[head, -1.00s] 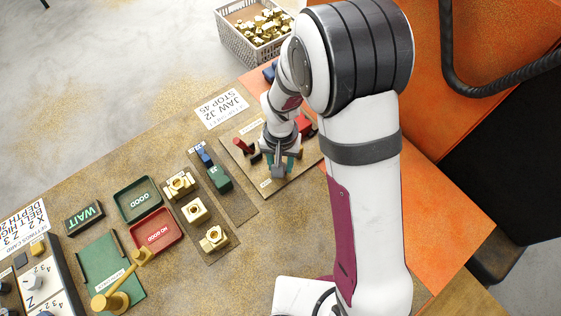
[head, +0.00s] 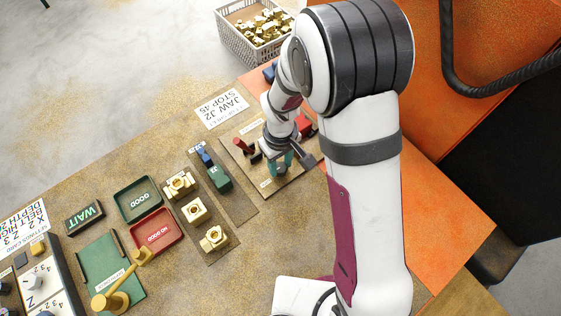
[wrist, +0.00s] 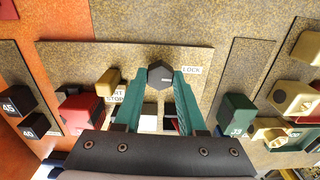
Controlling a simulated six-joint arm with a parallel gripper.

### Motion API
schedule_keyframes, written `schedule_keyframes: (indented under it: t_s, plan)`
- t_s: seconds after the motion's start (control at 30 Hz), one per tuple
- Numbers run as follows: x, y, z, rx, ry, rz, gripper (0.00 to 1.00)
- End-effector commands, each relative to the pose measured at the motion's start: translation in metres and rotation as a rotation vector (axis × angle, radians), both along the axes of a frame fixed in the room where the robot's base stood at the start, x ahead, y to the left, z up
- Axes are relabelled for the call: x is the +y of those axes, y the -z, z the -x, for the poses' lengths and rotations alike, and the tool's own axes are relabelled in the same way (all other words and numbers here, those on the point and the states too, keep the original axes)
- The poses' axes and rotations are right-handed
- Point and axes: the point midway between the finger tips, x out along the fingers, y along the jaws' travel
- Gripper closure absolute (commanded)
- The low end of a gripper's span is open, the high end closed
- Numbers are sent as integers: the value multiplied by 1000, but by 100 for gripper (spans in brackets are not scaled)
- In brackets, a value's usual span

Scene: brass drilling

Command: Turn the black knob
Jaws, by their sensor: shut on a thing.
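The black knob (wrist: 160,75) stands on a speckled tan plate (wrist: 218,62) in the wrist view. My gripper (wrist: 159,80) is shut on it, with one green fingertip at each side. A light mark shows on the knob's right part. A white LOCK label (wrist: 192,70) lies to its right and an AT STOP label (wrist: 117,95) to its left, partly covered.
A red block (wrist: 80,112) and a brass piece (wrist: 108,82) stand left of my fingers. A green block (wrist: 237,115) is at their right. In the head view, brass parts (head: 194,210), a green tray (head: 138,199) and a red tray (head: 153,231) are further left.

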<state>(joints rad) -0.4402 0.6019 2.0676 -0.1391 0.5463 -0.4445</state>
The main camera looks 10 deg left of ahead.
Motion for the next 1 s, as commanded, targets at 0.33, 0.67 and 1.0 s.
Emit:
schedule_keyframes:
  t_s: [0.33, 0.67, 1.0]
  plan:
    - [0, 0, 1, 3, -53, 1, 100]
    - [0, 0, 1, 3, -56, 1, 100]
    - [0, 0, 0, 1, -55, 0, 30]
